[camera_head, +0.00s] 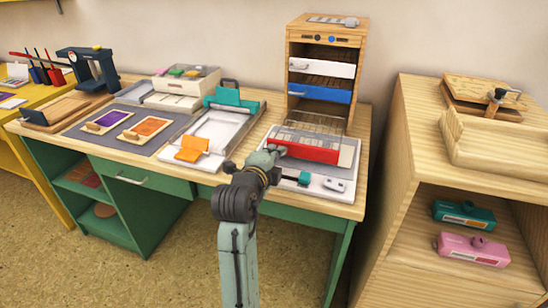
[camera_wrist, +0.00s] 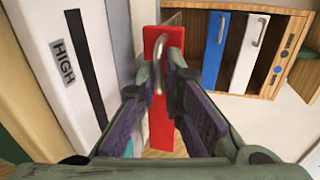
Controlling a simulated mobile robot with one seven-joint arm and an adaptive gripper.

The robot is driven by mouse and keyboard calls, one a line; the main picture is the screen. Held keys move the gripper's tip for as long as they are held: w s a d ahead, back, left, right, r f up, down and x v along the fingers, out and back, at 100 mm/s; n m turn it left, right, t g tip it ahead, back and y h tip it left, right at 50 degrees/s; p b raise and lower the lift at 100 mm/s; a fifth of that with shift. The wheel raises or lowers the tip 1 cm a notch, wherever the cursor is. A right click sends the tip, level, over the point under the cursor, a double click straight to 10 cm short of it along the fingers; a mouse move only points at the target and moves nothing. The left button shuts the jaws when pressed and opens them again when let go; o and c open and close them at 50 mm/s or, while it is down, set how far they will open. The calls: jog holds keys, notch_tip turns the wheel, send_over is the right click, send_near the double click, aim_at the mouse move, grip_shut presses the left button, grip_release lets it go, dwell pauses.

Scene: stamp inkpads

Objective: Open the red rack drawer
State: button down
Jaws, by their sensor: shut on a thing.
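The wooden rack (camera_head: 292,78) stands at the back of the desk, with a white, a blue and a red drawer front. The red drawer (camera_head: 310,153) is the lowest and stands well out from the rack, its clear wire-like body showing behind the front. My gripper (camera_head: 277,150) is at the left part of the red front. In the wrist view, my gripper (camera_wrist: 168,70) is closed around the silver handle (camera_wrist: 160,62) on the red front (camera_wrist: 152,38). The fingers partly hide the handle and the front.
A white flat device (camera_head: 335,196) with a teal knob lies under and in front of the red drawer; its "HIGH" label (camera_wrist: 62,62) shows in the wrist view. A paper trimmer (camera_head: 218,130) is to the left. A wooden cabinet (camera_head: 390,190) stands right, across a gap.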

jog(key=shift+s+a+f, duration=0.15)
jog(key=shift+s+f, duration=0.05)
jog(key=shift+s, duration=0.2)
jog(key=c, duration=1.8)
grip_release()
jog(key=shift+s+r, duration=0.1)
jog(key=v, duration=0.7)
jog(key=shift+s, duration=0.1)
